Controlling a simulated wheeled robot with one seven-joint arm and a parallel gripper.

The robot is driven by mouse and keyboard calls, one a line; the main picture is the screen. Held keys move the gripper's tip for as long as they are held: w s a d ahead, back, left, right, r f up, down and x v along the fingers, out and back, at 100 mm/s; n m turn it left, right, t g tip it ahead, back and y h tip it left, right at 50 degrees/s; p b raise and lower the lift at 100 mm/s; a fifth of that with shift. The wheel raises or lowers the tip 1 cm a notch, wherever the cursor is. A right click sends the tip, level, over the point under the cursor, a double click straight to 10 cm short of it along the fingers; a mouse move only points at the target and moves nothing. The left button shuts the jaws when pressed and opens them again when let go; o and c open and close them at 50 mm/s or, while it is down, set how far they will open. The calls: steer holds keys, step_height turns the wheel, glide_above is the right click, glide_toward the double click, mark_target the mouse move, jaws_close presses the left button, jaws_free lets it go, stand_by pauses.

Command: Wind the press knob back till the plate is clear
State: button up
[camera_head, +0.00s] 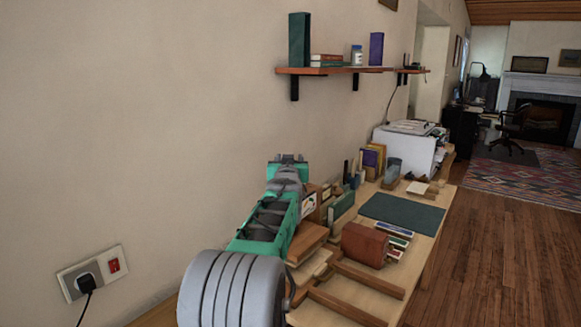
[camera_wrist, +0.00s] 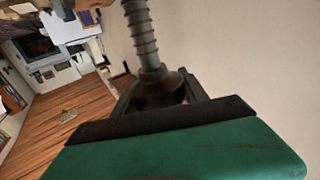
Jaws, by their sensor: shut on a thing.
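In the wrist view my gripper (camera_wrist: 160,88) is closed on a dark, rounded press knob (camera_wrist: 163,94), with a dark finger on each side of it. A grey threaded screw (camera_wrist: 141,36) runs from the knob to the top edge of that view. In the head view my gripper (camera_head: 287,159) is at the far end of my green and grey arm, in front of the wall. There the knob and screw cannot be made out. The press plate cannot be identified in either view, so its gap cannot be told.
The bench holds upright books (camera_head: 342,206), a dark green mat (camera_head: 402,214), a reddish-brown block (camera_head: 363,244) and wooden rails (camera_head: 344,306). A white machine (camera_head: 406,150) stands at the back. A wall shelf (camera_head: 335,71) hangs above. Open wooden floor (camera_head: 500,240) lies right.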

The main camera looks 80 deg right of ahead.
steer(key=shift+w+f+n+t, duration=0.2)
steer(key=shift+f+n+t, duration=0.1)
steer(key=shift+n+t, duration=0.3)
steer(key=o, duration=1)
steer(key=shift+o, duration=0.6)
steer(key=shift+w+d+f, duration=0.1)
steer(key=shift+o, duration=1.3)
steer(key=shift+r, duration=0.2)
steer(key=b+v, duration=0.1)
steer(key=v, duration=0.7)
steer(key=shift+b, duration=0.35)
steer(key=shift+d, duration=0.1)
